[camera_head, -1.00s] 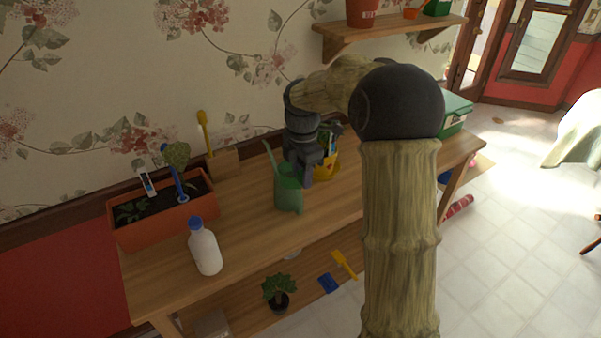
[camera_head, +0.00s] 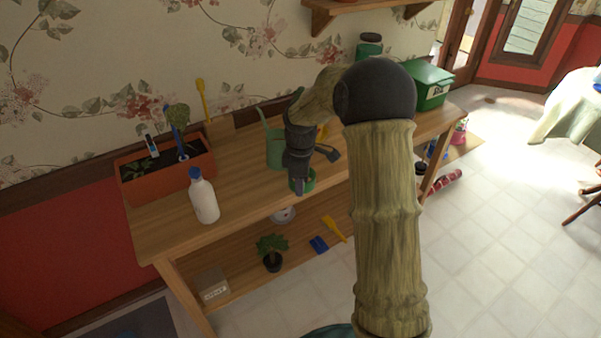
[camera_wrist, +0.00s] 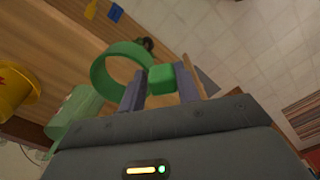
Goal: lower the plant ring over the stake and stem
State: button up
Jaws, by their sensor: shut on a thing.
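My gripper (camera_head: 300,186) is shut on the green plant ring (camera_head: 309,182), holding it near the bench's front edge. In the wrist view the ring (camera_wrist: 93,72) shows as an open band, and its green block-shaped tab (camera_wrist: 161,79) sits between my gripper's fingers (camera_wrist: 160,90). The blue stake (camera_head: 174,135) stands upright in the terracotta planter box (camera_head: 137,187) at the bench's left end. A leafy plant head (camera_head: 179,114) shows at the stake's top. The stem is hard to make out at this size. The ring is well to the right of the stake.
A white bottle with a blue cap (camera_head: 204,200) stands in front of the planter. A green watering can (camera_head: 273,150) stands behind my gripper. A yellow pot (camera_wrist: 14,90) shows in the wrist view. The bench top between bottle and gripper is clear.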

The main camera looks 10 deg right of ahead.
jog(key=s+f+m, duration=0.2)
jog(key=f+m, duration=0.5)
jog(key=f, duration=0.1)
jog(key=s+f+m, duration=0.1)
jog(key=f+m, duration=0.6)
jog(key=f, duration=0.1)
jog(key=shift+s+f, duration=0.4)
